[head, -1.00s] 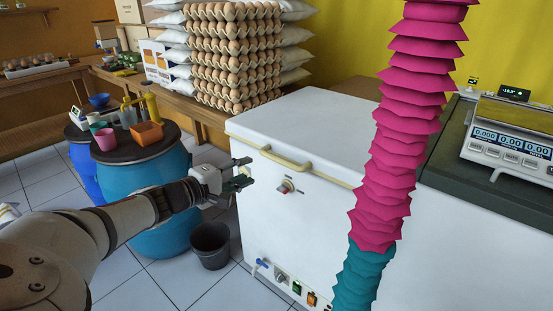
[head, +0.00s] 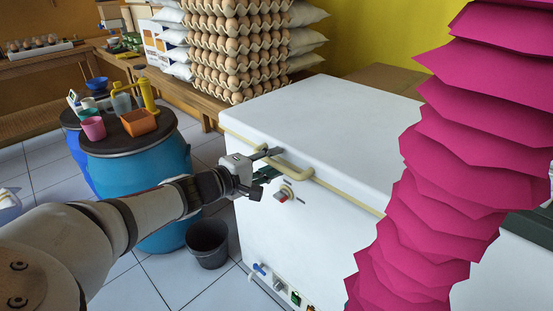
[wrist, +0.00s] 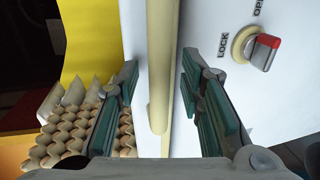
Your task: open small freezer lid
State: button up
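The small freezer is a white chest with its lid (head: 320,115) down. A cream handle bar (head: 318,178) runs along the lid's front edge. My gripper (head: 264,164) is at the left part of this bar, with one finger over the lid edge and the other in front of the body. In the wrist view my gripper (wrist: 165,105) is open, and the handle bar (wrist: 157,65) passes between its teal-padded fingers, with a gap on both sides. A lock knob (head: 287,194) with a red tip sits below the handle; it also shows in the wrist view (wrist: 258,47) beside LOCK lettering.
A tall pink pleated column (head: 450,150) hides the right of the freezer. Egg trays (head: 235,50) and white sacks stand behind. A blue drum (head: 140,180) with cups and an orange tub is at left. A dark bucket (head: 207,245) stands on the floor.

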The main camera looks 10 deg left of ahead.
grip_shut()
jog(key=shift+r, duration=0.1)
